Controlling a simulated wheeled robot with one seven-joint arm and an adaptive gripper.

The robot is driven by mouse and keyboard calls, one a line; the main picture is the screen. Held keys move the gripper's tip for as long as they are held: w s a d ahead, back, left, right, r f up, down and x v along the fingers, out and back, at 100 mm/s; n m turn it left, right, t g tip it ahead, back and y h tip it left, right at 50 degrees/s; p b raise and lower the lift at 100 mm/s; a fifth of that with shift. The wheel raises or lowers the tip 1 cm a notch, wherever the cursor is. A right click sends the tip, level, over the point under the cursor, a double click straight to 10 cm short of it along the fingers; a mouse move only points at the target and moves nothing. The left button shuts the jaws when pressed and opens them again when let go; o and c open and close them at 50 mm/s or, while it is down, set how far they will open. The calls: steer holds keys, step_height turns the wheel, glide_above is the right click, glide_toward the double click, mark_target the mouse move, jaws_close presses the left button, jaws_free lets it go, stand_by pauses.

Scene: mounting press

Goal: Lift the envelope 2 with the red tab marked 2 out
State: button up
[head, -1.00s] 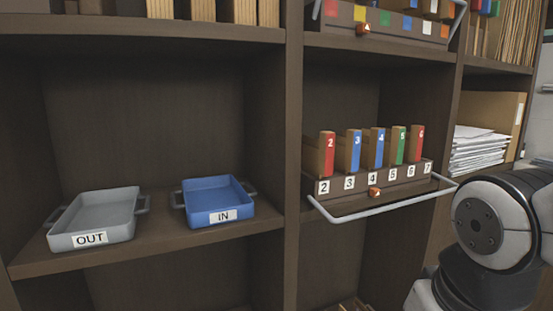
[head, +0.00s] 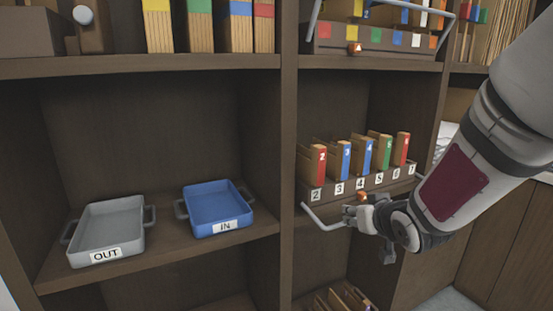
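The envelope 2 (head: 308,165), brown with a red tab marked 2, stands upright at the left end of the numbered rack (head: 330,197), above the label 2. My gripper (head: 362,220) is at the rack's front, by the grey bar handle (head: 323,225), below and to the right of envelope 2. I cannot tell whether it touches the handle or how far its fingers are apart. It is not on the envelope. My wrist hides part of the handle and of the rack's right front.
Envelopes with blue, green and red tabs stand beside envelope 2. The grey OUT tray (head: 73,235) and blue IN tray (head: 187,213) sit empty on the shelf to the left. An upright divider (head: 288,150) parts them from the rack. Another rack (head: 375,40) is above.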

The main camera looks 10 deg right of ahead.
mark_target(308, 167)
steer(key=w+r+t+p, duration=0.1)
steer(key=w+a+r+n+t+y+p, duration=0.1)
steer(key=w+r+t+y+p, duration=0.1)
steer(key=shift+w+a+r+n+p, duration=0.1)
steer(key=shift+w+a+n+p, duration=0.1)
steer(key=shift+a+n+p, duration=0.15)
steer(key=a+r+y+p, duration=0.1)
steer(key=a+r+n+t+y+p, duration=0.1)
steer(key=y, duration=0.1)
steer(key=shift+s+n+t, duration=0.1)
steer(key=shift+n+t, duration=0.15)
steer(key=shift+t, duration=0.05)
steer(key=shift+s+a+r+y+p, duration=0.15)
steer(key=shift+a+r+y+p, duration=0.15)
steer(key=shift+y+p, duration=0.25)
steer(key=x, duration=1.3)
steer(key=shift+w+a+r+b, duration=0.1)
steer(key=shift+w+r+b, duration=0.2)
steer(key=shift+w+b, duration=0.1)
jaws_close()
